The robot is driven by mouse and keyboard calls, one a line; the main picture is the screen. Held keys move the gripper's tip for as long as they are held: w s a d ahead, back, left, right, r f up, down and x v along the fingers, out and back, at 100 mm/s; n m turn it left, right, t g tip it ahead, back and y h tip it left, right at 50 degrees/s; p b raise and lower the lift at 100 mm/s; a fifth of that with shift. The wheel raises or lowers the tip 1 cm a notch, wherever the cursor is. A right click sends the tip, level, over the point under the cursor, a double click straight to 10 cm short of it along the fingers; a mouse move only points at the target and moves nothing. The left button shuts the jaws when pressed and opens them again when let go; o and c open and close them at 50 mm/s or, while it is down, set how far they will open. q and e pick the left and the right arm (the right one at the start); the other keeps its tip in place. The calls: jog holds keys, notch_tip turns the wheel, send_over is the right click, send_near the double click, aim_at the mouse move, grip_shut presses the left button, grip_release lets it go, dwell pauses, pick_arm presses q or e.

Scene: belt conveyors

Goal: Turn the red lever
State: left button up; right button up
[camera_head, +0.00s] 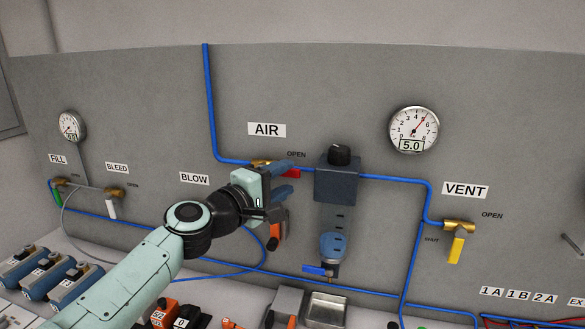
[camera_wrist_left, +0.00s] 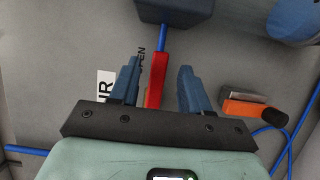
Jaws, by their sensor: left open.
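The red lever (camera_head: 293,173) sits under the AIR label on the blue air line, beside the word OPEN. It is partly hidden by my left gripper (camera_head: 287,181) in the head view. In the left wrist view the red lever (camera_wrist_left: 157,78) stands between the two blue fingers of my open left gripper (camera_wrist_left: 158,65). My right gripper is not in view.
A dark regulator block (camera_head: 338,180) with a knob stands just right of the lever. An orange-and-grey part (camera_wrist_left: 257,108) lies right of the fingers in the wrist view. A yellow lever (camera_head: 456,248) hangs under VENT (camera_head: 465,190). The panel above the AIR label is clear.

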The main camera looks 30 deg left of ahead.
aim_at(291, 174)
pick_arm(q)
jog(key=shift+w+d+p, duration=0.15)
jog(key=shift+w+p, duration=0.15)
jog(key=shift+w, duration=0.65)
jog(key=shift+w+d+p, duration=0.1)
jog(key=shift+w+p, duration=0.15)
jog(key=shift+w, duration=0.65)
grip_shut()
